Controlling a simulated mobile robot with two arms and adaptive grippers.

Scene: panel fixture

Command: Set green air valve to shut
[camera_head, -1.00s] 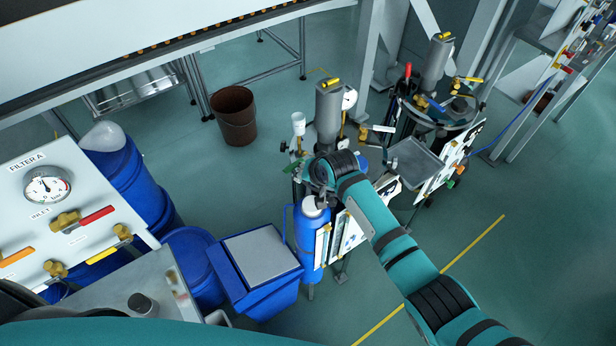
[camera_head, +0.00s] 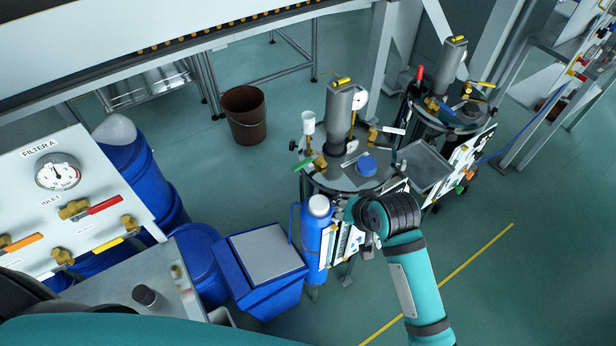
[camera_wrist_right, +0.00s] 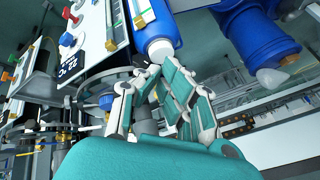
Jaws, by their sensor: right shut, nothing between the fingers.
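The green valve handle (camera_head: 303,165) shows in the head view on the left side of the nearer round-topped tank stand (camera_head: 350,180). It joins a brass valve body (camera_head: 320,162) and points out to the left. My right arm comes in from the lower right. Its wrist is in front of the stand, right of and below the green handle, and mostly hides the gripper there. In the right wrist view my right gripper (camera_wrist_right: 146,80) is shut and empty, near the blue cylinder (camera_wrist_right: 158,30). I cannot pick out the green handle for sure in that view. My left gripper is out of view.
The blue cylinder with a white cap (camera_head: 318,207) stands below the green handle. A blue bin (camera_head: 262,290) and a brown bucket (camera_head: 245,117) stand to the left. A second tank stand (camera_head: 455,112) is at right. A white valve panel (camera_head: 85,185) is at far left.

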